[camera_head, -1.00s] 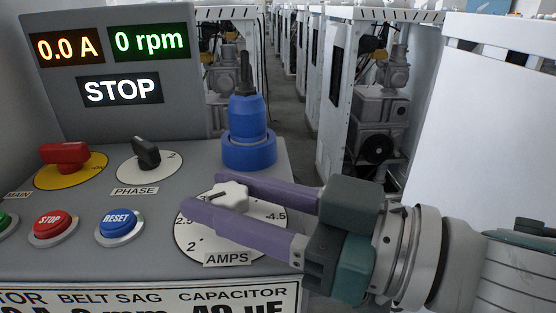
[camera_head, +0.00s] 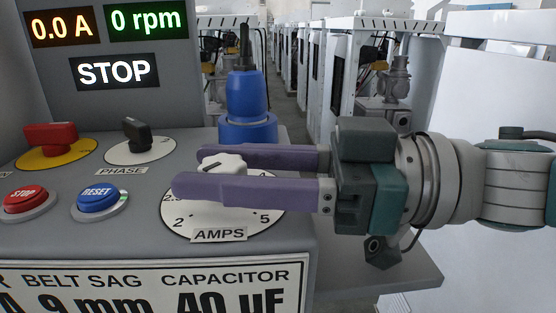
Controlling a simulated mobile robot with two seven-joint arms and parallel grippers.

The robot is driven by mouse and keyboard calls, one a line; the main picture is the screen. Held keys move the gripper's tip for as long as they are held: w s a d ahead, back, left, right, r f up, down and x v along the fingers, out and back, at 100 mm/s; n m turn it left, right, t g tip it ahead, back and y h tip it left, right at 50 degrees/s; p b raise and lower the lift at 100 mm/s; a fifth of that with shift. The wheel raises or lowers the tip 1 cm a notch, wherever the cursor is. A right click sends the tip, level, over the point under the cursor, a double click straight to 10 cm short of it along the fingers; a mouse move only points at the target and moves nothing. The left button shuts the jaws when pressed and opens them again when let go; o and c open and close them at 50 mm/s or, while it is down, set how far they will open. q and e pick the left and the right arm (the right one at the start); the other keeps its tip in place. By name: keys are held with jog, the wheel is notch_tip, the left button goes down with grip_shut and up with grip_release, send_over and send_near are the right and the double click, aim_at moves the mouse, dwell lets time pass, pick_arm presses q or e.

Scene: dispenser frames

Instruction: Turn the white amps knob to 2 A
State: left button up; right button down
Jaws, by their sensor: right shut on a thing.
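The white amps knob (camera_head: 224,162) sits on a round white dial (camera_head: 240,219) above the AMPS label. My right gripper (camera_head: 190,171) comes in from the right with its two long purple fingers on either side of the knob, shut on it. The near finger hides the knob's lower part and much of the dial. The 2 shows at the dial's lower left and the 5 at its lower right. A small dark mark shows on the knob's left side; the value it points to is hidden. My left gripper is out of view.
A blue plug (camera_head: 247,95) stands just behind the dial. The red main switch (camera_head: 50,137), black phase knob (camera_head: 137,133), red stop button (camera_head: 26,198) and blue reset button (camera_head: 97,196) lie left. The display (camera_head: 115,71) reads 0.0 A, 0 rpm, STOP.

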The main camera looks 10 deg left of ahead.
jog(key=shift+c, duration=2.1)
grip_release()
jog(key=shift+d, duration=0.1)
jog(key=w+d, duration=0.1)
jog(key=d, duration=0.8)
jog(key=shift+d+b, duration=0.35)
jog(key=shift+b, duration=0.05)
